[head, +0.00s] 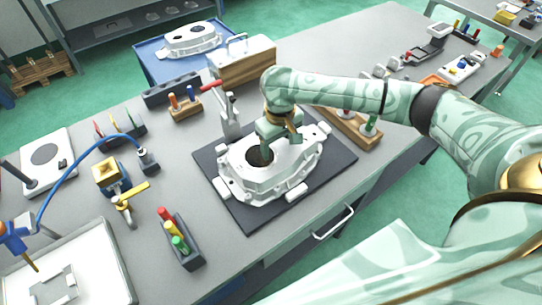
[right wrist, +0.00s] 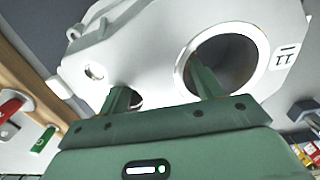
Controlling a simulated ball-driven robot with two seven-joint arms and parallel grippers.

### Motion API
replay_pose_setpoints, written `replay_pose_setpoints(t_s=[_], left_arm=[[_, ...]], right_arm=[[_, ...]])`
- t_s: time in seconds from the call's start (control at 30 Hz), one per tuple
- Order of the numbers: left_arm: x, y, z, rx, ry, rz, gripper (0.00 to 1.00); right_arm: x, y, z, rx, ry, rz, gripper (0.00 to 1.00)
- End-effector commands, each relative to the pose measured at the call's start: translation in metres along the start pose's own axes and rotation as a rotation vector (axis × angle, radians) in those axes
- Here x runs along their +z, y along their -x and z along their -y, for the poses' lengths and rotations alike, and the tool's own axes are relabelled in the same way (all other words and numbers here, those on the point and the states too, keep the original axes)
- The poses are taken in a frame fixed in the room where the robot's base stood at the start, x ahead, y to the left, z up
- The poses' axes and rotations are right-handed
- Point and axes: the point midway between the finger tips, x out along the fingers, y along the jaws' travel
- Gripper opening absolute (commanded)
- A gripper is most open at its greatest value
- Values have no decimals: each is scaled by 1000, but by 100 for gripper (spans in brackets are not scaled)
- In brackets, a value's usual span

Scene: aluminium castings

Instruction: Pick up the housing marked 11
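The housing marked 11 (head: 270,170) is a pale grey-white casting with a large round bore and side lugs. It lies on the dark mat (head: 235,212) on the bench. In the right wrist view the housing (right wrist: 150,50) fills the upper part, with its mark at the right beside the large bore. My right gripper (head: 264,148) is down at the housing's top. In the right wrist view its fingers (right wrist: 160,80) are apart, one reaching into the large bore, the other at a smaller hole. The wall between lies between them; contact cannot be told. My left gripper is out of view.
A toggle clamp with a red handle (head: 228,112) stands close behind the mat. A wooden rack (head: 358,128) is at its right, under my right arm. A tool block (head: 182,242) stands at front left. Another casting (head: 192,38) sits on a blue cart behind.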

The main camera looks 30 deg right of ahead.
Motion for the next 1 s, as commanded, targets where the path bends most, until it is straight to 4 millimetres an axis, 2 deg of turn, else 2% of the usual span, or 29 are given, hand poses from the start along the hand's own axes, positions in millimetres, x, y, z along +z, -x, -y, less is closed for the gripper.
replay_pose_setpoints(t_s=[0.03,0.2,0.23,0.67,1.0], left_arm=[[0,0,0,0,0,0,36],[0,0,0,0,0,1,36],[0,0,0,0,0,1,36],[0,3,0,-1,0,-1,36],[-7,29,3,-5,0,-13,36]], right_arm=[[0,0,0,0,0,0,51],[0,0,0,0,0,0,3],[0,0,0,0,0,0,0],[-1,6,0,-1,0,-4,0],[3,46,4,-2,0,-6,0]])
